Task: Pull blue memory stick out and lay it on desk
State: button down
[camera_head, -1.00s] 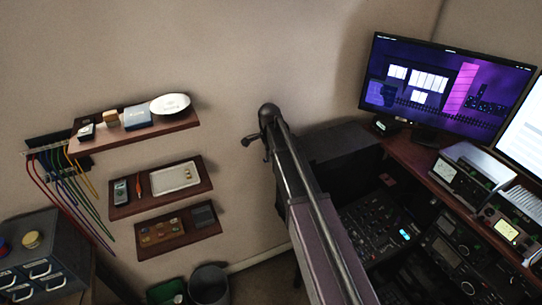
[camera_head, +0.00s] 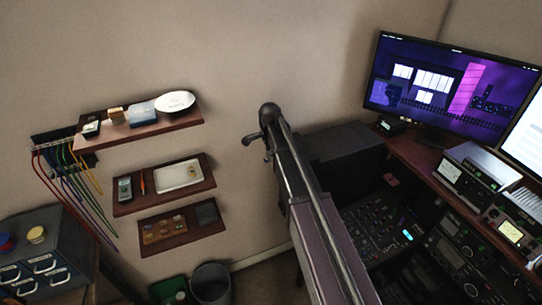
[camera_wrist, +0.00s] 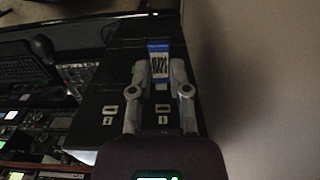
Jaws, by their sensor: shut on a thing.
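In the wrist view, the blue memory stick (camera_wrist: 158,62) with a printed white label lies between the fingertips of my gripper (camera_wrist: 159,73). My gripper is shut on it. The stick is over the black box (camera_wrist: 125,65); I cannot tell whether it is still in a socket. Two light port plates (camera_wrist: 108,112) with small labels show on the box nearer the gripper's base. In the head view, my arm reaches to the black box (camera_head: 345,150) by the wall; the stick and fingertips cannot be made out there.
The brown desk (camera_head: 412,165) carries a monitor (camera_head: 450,90) and radio units (camera_head: 470,172), with a mixer panel (camera_head: 385,232) beside my arm. Wall shelves (camera_head: 165,125) with small items, a drawer cabinet (camera_head: 45,255) and a bin (camera_head: 210,283) stand left.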

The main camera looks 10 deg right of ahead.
notch_tip(320, 180, down, 8)
jog(key=b, duration=0.8)
jog(key=shift+s, duration=0.15)
